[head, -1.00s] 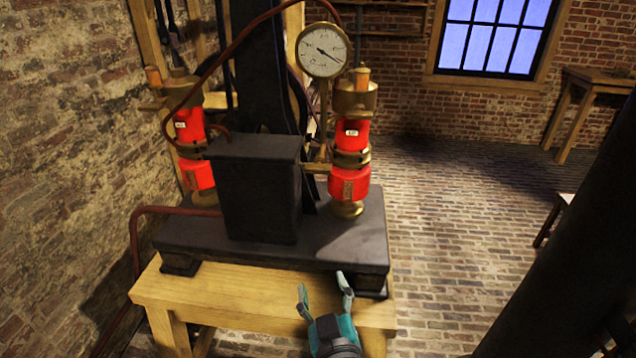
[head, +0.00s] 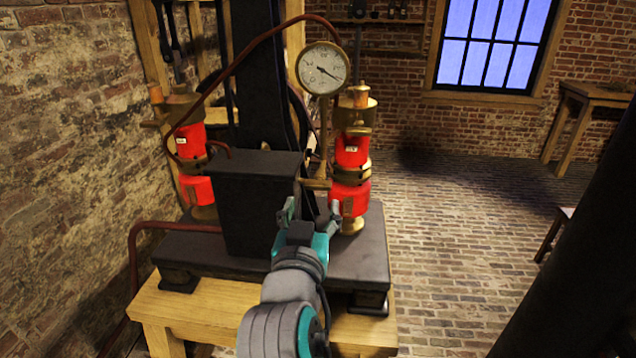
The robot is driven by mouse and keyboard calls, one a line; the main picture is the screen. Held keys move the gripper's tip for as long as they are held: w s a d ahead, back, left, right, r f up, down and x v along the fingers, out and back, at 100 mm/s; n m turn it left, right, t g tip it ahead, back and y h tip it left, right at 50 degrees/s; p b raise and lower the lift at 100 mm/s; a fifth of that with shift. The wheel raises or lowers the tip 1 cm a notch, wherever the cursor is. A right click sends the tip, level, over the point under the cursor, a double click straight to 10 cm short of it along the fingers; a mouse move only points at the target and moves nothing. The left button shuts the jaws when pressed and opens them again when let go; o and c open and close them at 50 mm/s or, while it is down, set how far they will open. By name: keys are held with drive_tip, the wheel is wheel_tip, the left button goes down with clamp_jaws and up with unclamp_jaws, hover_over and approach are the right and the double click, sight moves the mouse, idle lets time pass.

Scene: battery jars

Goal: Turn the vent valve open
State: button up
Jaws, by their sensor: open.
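My gripper (head: 311,214) is open and empty, in front of the apparatus and above its dark base (head: 345,258). Its right fingertip overlaps the lower right red jar (head: 348,197) in the picture; I cannot tell whether they touch. The right jar column has a brass top fitting (head: 354,116) with a wooden piece. The left column has a similar brass fitting (head: 184,108) with a side piece. I cannot tell for sure which part is the vent valve. A round gauge (head: 323,69) stands beside the right column.
A dark box (head: 258,200) stands left of my gripper. A dark red hose (head: 150,226) runs at the left, and another arches over the apparatus. A wooden table (head: 178,310) carries the base. The brick floor (head: 440,230) to the right is open.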

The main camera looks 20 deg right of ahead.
sight(317, 186)
drive_tip(key=x, duration=0.9)
drive_tip(key=c, duration=0.9)
